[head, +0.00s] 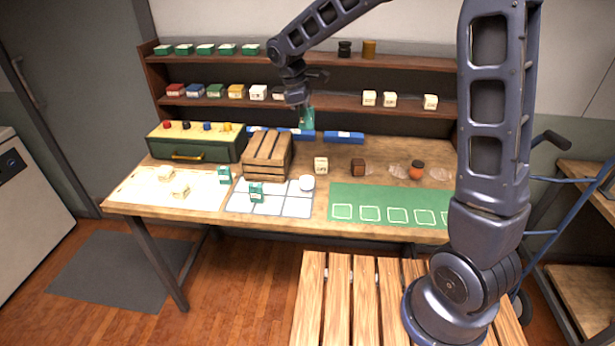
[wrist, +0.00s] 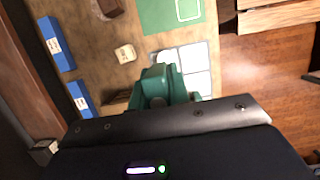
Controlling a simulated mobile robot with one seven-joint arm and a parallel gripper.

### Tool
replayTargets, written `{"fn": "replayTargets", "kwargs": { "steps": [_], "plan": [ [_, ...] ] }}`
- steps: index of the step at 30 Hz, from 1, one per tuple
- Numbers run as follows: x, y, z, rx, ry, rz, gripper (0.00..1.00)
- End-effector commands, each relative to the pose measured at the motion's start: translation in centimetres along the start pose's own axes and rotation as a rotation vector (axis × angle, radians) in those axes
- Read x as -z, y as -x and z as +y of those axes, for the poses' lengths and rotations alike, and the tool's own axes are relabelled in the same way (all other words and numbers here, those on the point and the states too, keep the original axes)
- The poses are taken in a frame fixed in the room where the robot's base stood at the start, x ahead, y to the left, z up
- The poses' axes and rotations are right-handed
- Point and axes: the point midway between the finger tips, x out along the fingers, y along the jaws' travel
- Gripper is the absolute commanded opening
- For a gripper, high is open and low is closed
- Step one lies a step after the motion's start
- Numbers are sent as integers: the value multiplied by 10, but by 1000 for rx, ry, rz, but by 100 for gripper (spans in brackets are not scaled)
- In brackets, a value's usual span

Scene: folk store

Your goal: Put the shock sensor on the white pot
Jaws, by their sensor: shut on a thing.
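My gripper (head: 306,122) is above the back of the table, in front of the lower shelf. It is shut on a small green thing, which also shows in the wrist view (wrist: 158,87); I cannot read a label on it, so I cannot tell whether it is the shock sensor.
Green boxes (head: 225,175) (head: 256,192) stand on the table. A wooden crate (head: 267,155) is left of the pot; a cream block (head: 321,165) stands behind it. A green mat (head: 385,205) lies to the right. Blue boxes (head: 344,137) line the back.

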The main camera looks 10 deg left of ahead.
Motion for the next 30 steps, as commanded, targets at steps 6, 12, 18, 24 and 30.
{"fn": "replayTargets", "kwargs": {
  "steps": [6,12,18,24,30],
  "plan": [
    [12,-43,-1,4,2,-4,0],
    [25,-84,-1,3,3,-3,0],
    [37,-123,-1,3,2,-4,0],
    [43,-142,0,0,1,-1,0],
    [46,-153,0,2,1,-2,0]
  ]
}}
